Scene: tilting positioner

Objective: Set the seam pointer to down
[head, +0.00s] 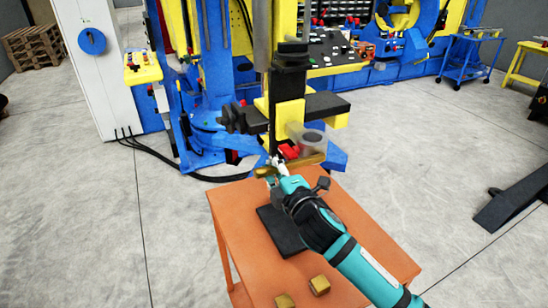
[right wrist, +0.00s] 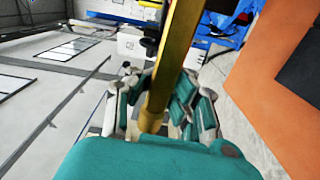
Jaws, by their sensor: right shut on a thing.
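My right gripper (head: 274,168) is at the positioner's fixture, above the far end of the orange table. In the right wrist view its fingers (right wrist: 160,105) are closed around a brass-coloured bar (right wrist: 176,50). In the head view the bar (head: 309,161) lies nearly level, its right end slightly higher, below a red piece (head: 289,151) and a clear grey ring-like part (head: 313,138). I take the bar to be the seam pointer; no label shows. The fingers hide part of it. My left gripper is not in view.
The orange table (head: 237,217) bears a black plate (head: 281,231) and two small brass blocks (head: 320,285). The blue and yellow positioner (head: 209,135) stands behind. Cables lie on the floor to the left. A blue cart (head: 467,65) stands at the back right.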

